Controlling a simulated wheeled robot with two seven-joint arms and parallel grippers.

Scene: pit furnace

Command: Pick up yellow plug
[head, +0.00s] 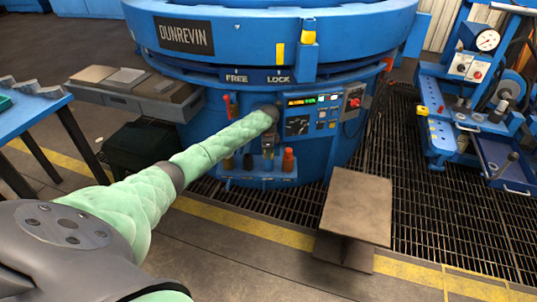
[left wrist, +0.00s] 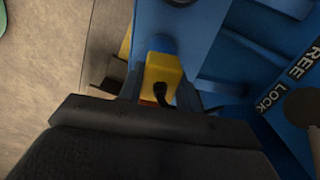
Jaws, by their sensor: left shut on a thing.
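The yellow plug (left wrist: 163,72) shows in the left wrist view between the two fingers of my left gripper (left wrist: 160,88), with a dark round detail on its near face. The gripper is shut on it. In the head view my left arm reaches to the front of the blue furnace, and the left gripper (head: 268,146) points down over a small blue shelf (head: 255,180). The plug is mostly hidden there by the gripper. I cannot tell whether it still touches the shelf. My right gripper is not in view.
An orange-red plug (head: 289,161) and dark plugs (head: 228,163) stand on the shelf beside the gripper. A control panel (head: 314,112) is just right of it. A brown stand (head: 356,208) is at front right. A blue table (head: 32,118) is at left.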

